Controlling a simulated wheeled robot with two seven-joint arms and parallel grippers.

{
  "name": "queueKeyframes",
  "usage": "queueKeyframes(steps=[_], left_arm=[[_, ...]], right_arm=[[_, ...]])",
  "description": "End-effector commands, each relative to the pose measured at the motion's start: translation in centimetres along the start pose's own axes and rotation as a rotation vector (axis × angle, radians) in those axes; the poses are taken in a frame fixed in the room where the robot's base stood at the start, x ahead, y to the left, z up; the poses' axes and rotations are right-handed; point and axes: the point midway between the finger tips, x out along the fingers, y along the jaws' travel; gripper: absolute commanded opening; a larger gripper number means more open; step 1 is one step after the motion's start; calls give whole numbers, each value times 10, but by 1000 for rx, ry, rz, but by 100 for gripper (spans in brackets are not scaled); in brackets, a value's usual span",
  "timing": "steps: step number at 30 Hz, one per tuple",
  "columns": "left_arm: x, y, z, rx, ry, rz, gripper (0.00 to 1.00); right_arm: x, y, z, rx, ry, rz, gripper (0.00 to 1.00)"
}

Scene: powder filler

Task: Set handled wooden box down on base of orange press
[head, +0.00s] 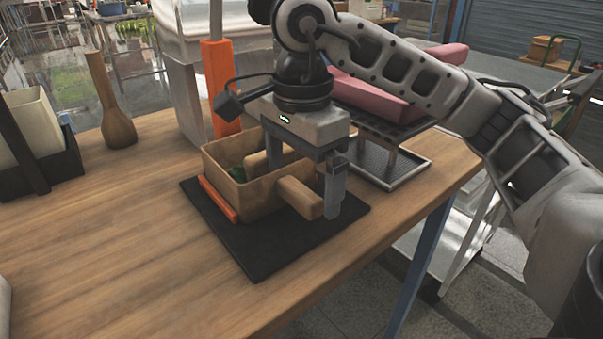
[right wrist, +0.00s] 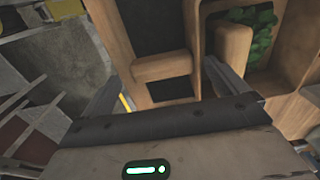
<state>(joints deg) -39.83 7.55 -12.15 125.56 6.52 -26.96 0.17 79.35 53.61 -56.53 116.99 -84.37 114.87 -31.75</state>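The handled wooden box (head: 228,190) stands upright on a black flat plate (head: 262,262) on the table. It holds something green (head: 237,171), and its thick wooden handle (head: 299,197) sticks out to the right. My right gripper (head: 306,183) is over the handle, fingers pointing down. In the right wrist view the handle (right wrist: 162,67) lies between the spread fingers with gaps on both sides. An orange upright column (head: 217,85) stands behind the box, and an orange strip (head: 217,198) lies along its left side. I cannot tell how these join the plate. My left gripper is out of view.
A wooden bottle-shaped object (head: 117,125) and a dark tray with a pale container (head: 35,125) stand at the left. A metal drip tray (head: 405,170) is right of the box, near the table edge.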

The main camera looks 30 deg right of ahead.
Motion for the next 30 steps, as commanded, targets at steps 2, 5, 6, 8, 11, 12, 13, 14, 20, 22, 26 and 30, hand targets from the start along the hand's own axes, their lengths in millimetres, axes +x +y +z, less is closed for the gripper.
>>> queueKeyframes(steps=[2, 5, 6, 8, 11, 12, 13, 14, 20, 22, 26, 30], left_arm=[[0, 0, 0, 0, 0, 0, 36], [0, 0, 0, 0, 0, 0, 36], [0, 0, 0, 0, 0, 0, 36], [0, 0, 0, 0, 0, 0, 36], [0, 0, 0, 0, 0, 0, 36], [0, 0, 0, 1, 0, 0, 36], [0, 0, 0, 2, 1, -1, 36], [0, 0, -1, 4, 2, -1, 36], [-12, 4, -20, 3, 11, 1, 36], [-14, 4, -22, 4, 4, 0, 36], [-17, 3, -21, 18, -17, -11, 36], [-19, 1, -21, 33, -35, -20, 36]], right_arm=[[0, 0, 0, 0, 0, -1, 100], [1, 0, 0, -1, 1, 3, 100], [1, 0, 0, -1, 1, 3, 100], [1, 0, 0, -1, 1, 3, 100], [1, 0, 0, -1, 1, 3, 100], [1, 0, 0, -1, 1, 3, 100], [1, 0, 0, -1, 1, 3, 100], [1, 0, 0, -1, 1, 3, 100], [-44, -1, 0, 1, 1, -5, 100], [-62, -1, 0, 1, 1, -6, 100], [-94, -1, 0, 2, 1, -6, 100], [-125, -1, 0, 1, 1, -6, 100]])
